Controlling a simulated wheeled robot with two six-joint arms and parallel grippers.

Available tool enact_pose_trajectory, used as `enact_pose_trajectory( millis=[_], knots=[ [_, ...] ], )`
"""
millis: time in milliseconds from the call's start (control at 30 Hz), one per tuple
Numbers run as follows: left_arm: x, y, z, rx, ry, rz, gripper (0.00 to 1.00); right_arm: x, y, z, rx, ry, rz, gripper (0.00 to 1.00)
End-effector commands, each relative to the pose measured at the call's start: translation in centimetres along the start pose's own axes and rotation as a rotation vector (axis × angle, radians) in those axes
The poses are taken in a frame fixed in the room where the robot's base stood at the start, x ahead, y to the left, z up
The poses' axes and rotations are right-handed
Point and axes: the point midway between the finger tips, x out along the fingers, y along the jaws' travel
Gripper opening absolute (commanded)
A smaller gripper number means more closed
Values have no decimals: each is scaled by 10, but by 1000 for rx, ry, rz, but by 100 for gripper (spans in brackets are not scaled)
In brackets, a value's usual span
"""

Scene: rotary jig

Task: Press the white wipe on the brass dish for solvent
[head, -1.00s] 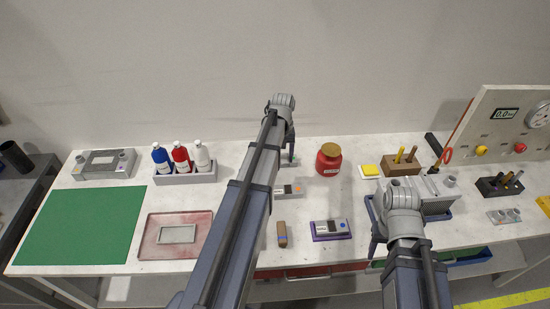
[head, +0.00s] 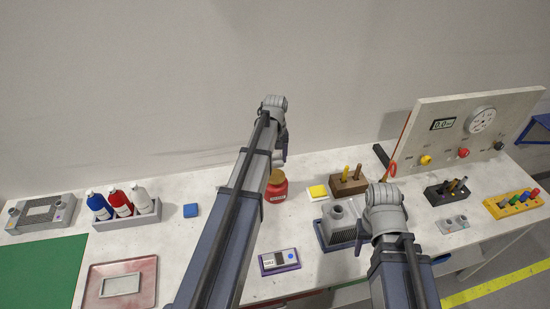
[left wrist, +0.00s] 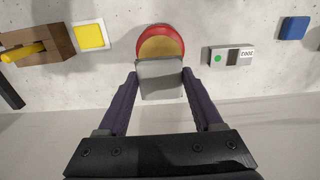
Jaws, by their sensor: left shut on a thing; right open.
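My left gripper (left wrist: 161,88) is shut on the white wipe (left wrist: 160,79), which looks like a pale grey block in the shade. The red jar with the brass dish on top (left wrist: 162,46) lies just beyond the wipe in the left wrist view, and the wipe covers part of the dish. In the head view the wipe (head: 279,158) hangs over the red jar (head: 277,190). I cannot tell whether wipe and dish touch. My right gripper (head: 362,238) is open and partly hidden by its own wrist, beside the grey finned block.
A yellow-and-white pad (head: 318,192) and a wooden holder (head: 348,183) stand right of the jar. A blue block (head: 190,210) and a bottle rack (head: 128,218) are to the left. A small grey device (left wrist: 231,56) sits near the jar. A gauge panel (head: 470,130) stands at the right.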

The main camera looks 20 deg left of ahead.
Motion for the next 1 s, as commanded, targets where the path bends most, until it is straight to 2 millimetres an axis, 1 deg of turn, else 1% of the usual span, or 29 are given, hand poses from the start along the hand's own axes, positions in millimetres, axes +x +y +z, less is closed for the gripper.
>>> enact_pose_trajectory(
  millis=[267,600,733,1000],
  knots=[
    [20,0,0,1,0,0,23,20,-2,-1,-3,0,1,50],
    [54,0,0,1,0,0,23,53,-5,-3,-5,0,1,50],
    [59,0,0,1,0,0,23,59,-5,-4,-5,0,1,50],
    [58,0,0,1,0,0,23,58,-5,-4,-4,0,1,50]
  ],
)
